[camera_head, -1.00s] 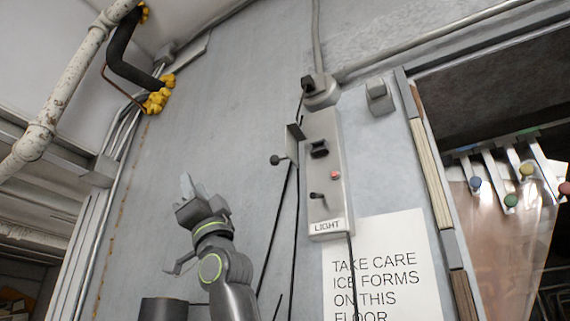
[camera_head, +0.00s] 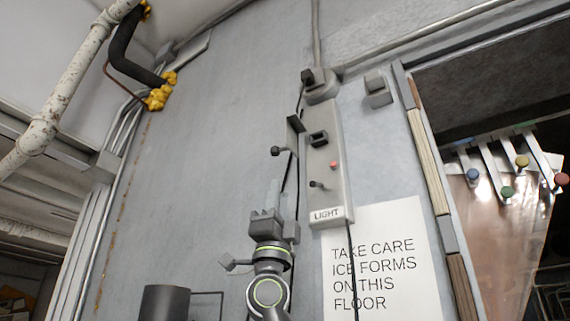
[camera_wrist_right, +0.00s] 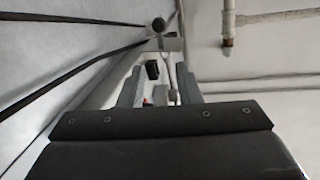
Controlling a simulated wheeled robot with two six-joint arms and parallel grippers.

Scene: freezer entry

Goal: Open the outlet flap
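The light switch panel (camera_head: 336,188) is on the wall, with a dark socket (camera_head: 318,139) near its top. A grey flap plate (camera_head: 293,132) stands out at the socket's left, and a dark round knob (camera_head: 276,151) sticks out left from it. My right gripper (camera_head: 282,186) is just below the knob, fingers pointing up and apart, empty. My left gripper is not in view.
A warning sign (camera_head: 380,262) hangs below right of the panel. Black cables run down the wall by the gripper. A dark cylinder (camera_head: 165,303) is at lower left. The doorway with a strip curtain (camera_head: 500,235) is at right.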

